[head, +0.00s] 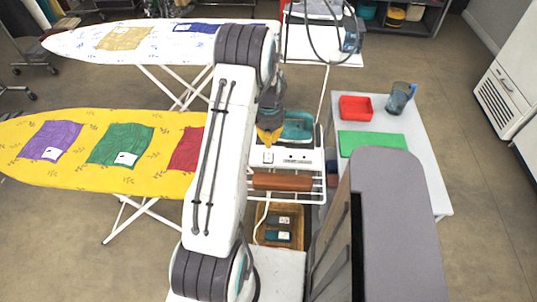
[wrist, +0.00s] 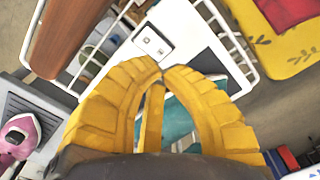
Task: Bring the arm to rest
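My gripper (head: 268,138) hangs below my raised arm in the head view, pointing down over a white wire-frame stand (head: 290,160). In the wrist view my gripper's yellow fingers (wrist: 162,72) curve together and their tips meet or nearly meet. I see nothing held between them. Whether the fingers touch anything below cannot be told.
A yellow ironing board (head: 70,175) with cloth patches lies left; a white one (head: 160,45) stands behind.

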